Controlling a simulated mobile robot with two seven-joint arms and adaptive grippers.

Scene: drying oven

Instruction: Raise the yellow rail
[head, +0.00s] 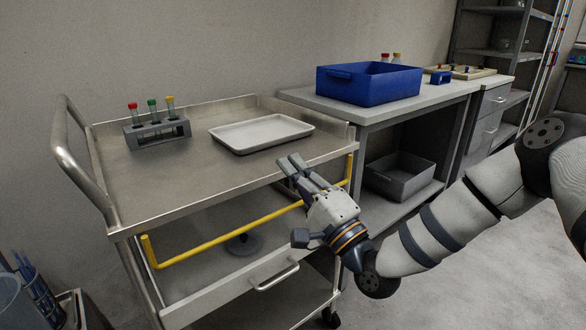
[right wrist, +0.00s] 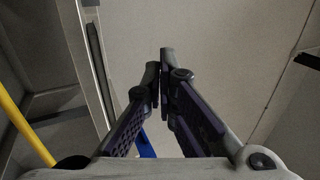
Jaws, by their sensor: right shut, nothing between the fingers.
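The yellow rail (head: 225,234) is a long bar with bent ends, along the front of the metal cart (head: 190,203). It hangs below the edge of the cart's top shelf, with one end upright at the left corner and the other at the right corner. My right gripper (head: 289,164) is shut and empty, its fingers angled up and left near the front edge of the cart top, above the right part of the rail. It hides a short piece of the rail. The right wrist view shows the shut fingers (right wrist: 160,82) with the yellow rail (right wrist: 22,130) to their left, apart from them.
A white tray (head: 229,143) and a grey rack (head: 158,135) with three capped tubes stand on the cart top. A drawer handle (head: 276,277) is below the rail. A blue bin (head: 368,86) stands on the bench behind. The floor at right is clear.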

